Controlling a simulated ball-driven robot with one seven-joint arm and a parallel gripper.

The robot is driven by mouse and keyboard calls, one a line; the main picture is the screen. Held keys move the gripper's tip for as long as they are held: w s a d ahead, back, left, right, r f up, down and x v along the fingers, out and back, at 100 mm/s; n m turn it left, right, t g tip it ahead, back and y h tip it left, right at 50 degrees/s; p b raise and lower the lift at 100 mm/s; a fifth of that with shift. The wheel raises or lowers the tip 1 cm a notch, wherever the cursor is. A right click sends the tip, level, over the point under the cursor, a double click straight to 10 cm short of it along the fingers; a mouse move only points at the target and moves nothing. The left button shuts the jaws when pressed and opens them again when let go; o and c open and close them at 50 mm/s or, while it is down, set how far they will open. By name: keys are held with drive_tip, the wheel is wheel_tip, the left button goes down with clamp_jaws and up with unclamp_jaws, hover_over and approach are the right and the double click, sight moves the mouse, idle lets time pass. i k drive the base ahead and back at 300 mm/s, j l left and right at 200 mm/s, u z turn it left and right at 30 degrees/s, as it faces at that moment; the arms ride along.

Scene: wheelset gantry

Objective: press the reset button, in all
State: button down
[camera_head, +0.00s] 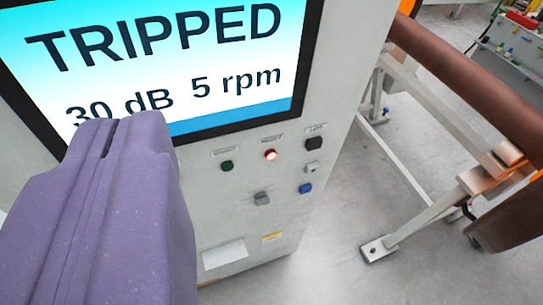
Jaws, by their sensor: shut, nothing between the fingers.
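A grey control cabinet (225,215) fills the left and middle of the view. Its screen (200,55) reads "TRIPPED", "30 dB" and "5 rpm". Below the screen are a green button (227,166), a red one (270,155) that is lit, and a blue button (305,188) at the lower right. The small labels are too blurred to read, so I cannot tell from them which is the reset button. My purple gripper (112,125) is shut and empty at the left, in front of the screen's lower left corner. It appears left of the buttons and covers none of them.
A black control (314,143), a grey control (312,168) and a grey switch (262,198) share the panel. A metal frame (410,150) with a brown shaft (470,75) stands at the right. Bare grey floor (345,230) lies between it and the cabinet.

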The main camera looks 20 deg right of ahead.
sight(270, 154)
drive_tip(key=i+l+z, duration=0.15)
drive_tip(key=i+l, duration=0.15)
drive_tip(key=l, duration=0.2)
drive_tip(key=i+l+z, duration=0.2)
drive_tip(key=i+l, duration=0.15)
drive_tip(key=l, duration=0.15)
